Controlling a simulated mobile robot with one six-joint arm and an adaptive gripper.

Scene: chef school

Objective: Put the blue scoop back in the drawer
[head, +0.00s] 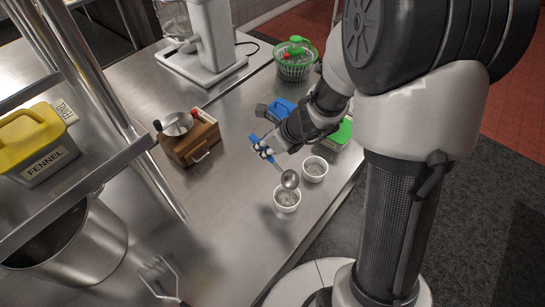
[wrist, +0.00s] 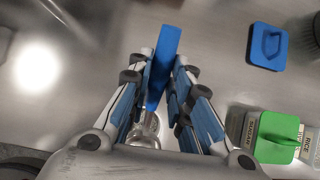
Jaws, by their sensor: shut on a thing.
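The blue scoop has a flat blue handle (head: 254,140) and a round metal bowl (head: 290,179). My gripper (head: 266,150) is shut on the handle. In the wrist view the blue handle (wrist: 164,58) stands between the fingers of my gripper (wrist: 160,80), and the metal part is mostly hidden below. In the head view the scoop's bowl appears just above or behind a small white bowl (head: 286,203); I cannot tell if they touch. A wooden box (head: 190,145) with a metal top and a small front handle (head: 201,157), perhaps a drawer pull, stands to the left.
A second white bowl (head: 315,170) stands close by. A blue-lidded container (head: 281,108), a green-lidded one (head: 341,134) and a green spinner basket (head: 295,62) are behind. A shelf with a yellow-lidded fennel box (head: 42,150) overhangs left. Counter between wooden box and bowls is clear.

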